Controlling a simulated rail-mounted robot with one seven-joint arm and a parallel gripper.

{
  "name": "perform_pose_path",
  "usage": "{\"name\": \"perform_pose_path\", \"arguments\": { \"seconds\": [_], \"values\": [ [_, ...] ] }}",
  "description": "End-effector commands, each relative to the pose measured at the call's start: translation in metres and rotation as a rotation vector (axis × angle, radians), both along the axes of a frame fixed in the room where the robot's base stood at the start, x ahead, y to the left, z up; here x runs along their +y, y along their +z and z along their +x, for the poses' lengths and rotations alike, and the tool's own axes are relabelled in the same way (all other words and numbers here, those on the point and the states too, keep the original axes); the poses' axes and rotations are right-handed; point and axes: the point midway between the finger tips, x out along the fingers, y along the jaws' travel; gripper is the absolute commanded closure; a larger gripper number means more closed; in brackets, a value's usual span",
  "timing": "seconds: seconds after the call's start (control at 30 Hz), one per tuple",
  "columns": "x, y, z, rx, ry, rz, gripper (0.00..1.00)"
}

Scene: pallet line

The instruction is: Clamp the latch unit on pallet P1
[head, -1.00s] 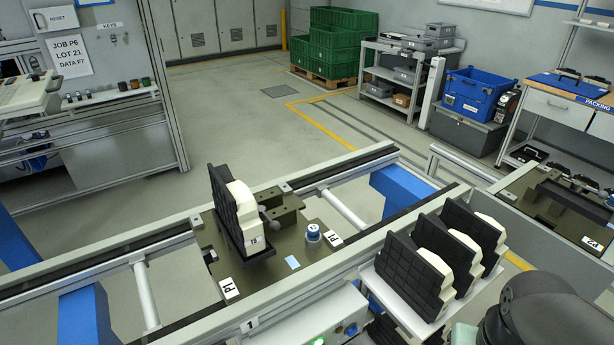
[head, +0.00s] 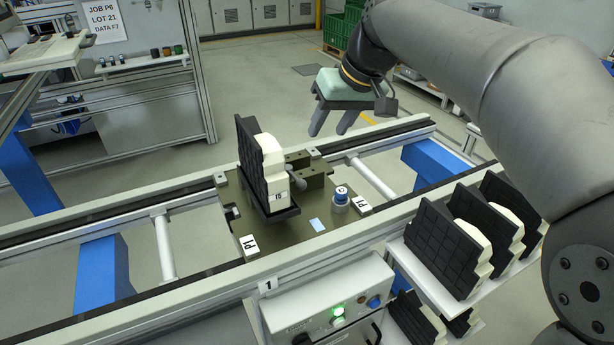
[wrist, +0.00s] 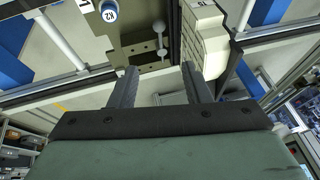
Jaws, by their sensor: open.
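Pallet P1 (head: 240,215) is an olive plate on the conveyor, with P1 labels at two corners. The latch unit (head: 262,165), a black ribbed back with a cream stepped front, stands upright in a black holder on it. Beside it are olive clamp blocks (head: 312,172) with grey ball knobs. My gripper (head: 333,122) is open and empty, above and beyond the far rail, behind the clamp blocks. In the wrist view the fingers (wrist: 158,82) point toward the clamp blocks (wrist: 140,45) and ball knobs, with the cream latch unit (wrist: 204,42) just to the right.
A blue-topped round knob (head: 341,196) stands on the pallet's right part. More black-and-cream units (head: 455,245) sit on a rack at the right. A control box (head: 330,310) with a lit green button is in front. Conveyor rails (head: 180,205) run along both sides of the pallet.

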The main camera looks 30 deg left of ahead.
Motion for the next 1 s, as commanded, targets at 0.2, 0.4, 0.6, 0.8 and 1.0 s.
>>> {"name": "perform_pose_path", "arguments": {
  "seconds": [0.2, 0.4, 0.6, 0.8, 1.0],
  "values": [
    [0.012, -0.024, 0.002, 0.002, 0.003, -0.001, 0.56],
    [0.029, -0.063, 0.007, 0.002, 0.003, -0.002, 0.56],
    [0.046, -0.103, 0.011, 0.001, 0.001, -0.002, 0.56],
    [0.061, -0.135, 0.015, 0.001, 0.0, -0.001, 0.56],
    [0.069, -0.152, 0.017, -0.001, 0.0, 0.001, 0.56]
  ]
}}
